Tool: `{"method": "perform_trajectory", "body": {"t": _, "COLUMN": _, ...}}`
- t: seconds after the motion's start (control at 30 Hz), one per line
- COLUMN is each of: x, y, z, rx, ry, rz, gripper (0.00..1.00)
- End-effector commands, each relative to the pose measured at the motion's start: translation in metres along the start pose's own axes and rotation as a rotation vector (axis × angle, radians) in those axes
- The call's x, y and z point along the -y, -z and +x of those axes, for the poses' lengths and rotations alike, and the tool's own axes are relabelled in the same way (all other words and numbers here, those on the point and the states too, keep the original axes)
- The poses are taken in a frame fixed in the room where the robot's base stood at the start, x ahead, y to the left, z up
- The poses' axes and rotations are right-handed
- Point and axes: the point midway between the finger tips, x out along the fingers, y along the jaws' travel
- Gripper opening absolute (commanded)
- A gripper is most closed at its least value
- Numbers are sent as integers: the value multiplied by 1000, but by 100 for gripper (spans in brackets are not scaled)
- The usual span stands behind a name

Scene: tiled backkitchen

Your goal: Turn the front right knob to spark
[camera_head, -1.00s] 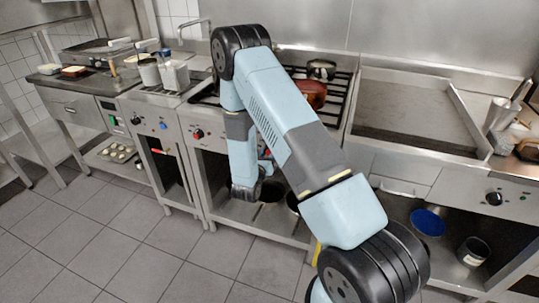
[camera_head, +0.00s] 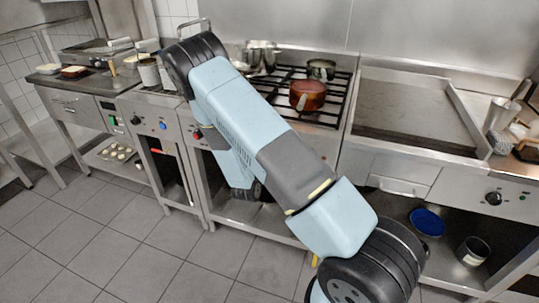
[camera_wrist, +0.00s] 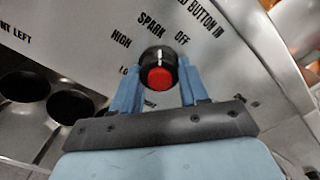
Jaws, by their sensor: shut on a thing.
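The front right knob (camera_wrist: 159,68) is black with a red face and shows in the wrist view. Its white mark points up, between the printed words SPARK and OFF. My gripper (camera_wrist: 160,84) is shut on the knob, with one blue finger on its left and one on its right.
A brown-red pot (camera_head: 307,95) and a dark pot (camera_head: 321,69) stand on the stove grate. A griddle (camera_head: 412,112) is on the right. A blue bowl (camera_head: 427,222) and a metal pot (camera_head: 473,252) stand on the shelf below it. The tiled floor in front is clear.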

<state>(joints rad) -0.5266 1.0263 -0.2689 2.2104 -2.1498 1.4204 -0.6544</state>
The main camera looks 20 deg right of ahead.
Motion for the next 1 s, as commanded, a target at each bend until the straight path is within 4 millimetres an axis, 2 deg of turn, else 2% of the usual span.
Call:
{"method": "perform_trajectory", "body": {"t": 0.6, "x": -3, "y": -1, "z": -2, "rx": 3, "ry": -8, "rz": -51, "gripper": 13}}
{"method": "perform_trajectory", "body": {"t": 0.63, "x": -3, "y": -1, "z": -2, "rx": 3, "ry": -8, "rz": -51, "gripper": 45}}
{"method": "perform_trajectory", "body": {"t": 0.9, "x": -2, "y": -1, "z": -1, "rx": 2, "ry": -5, "rz": -51, "gripper": 69}}
{"method": "perform_trajectory", "body": {"t": 1.0, "x": -2, "y": 0, "z": -1, "rx": 1, "ry": -4, "rz": -50, "gripper": 69}}
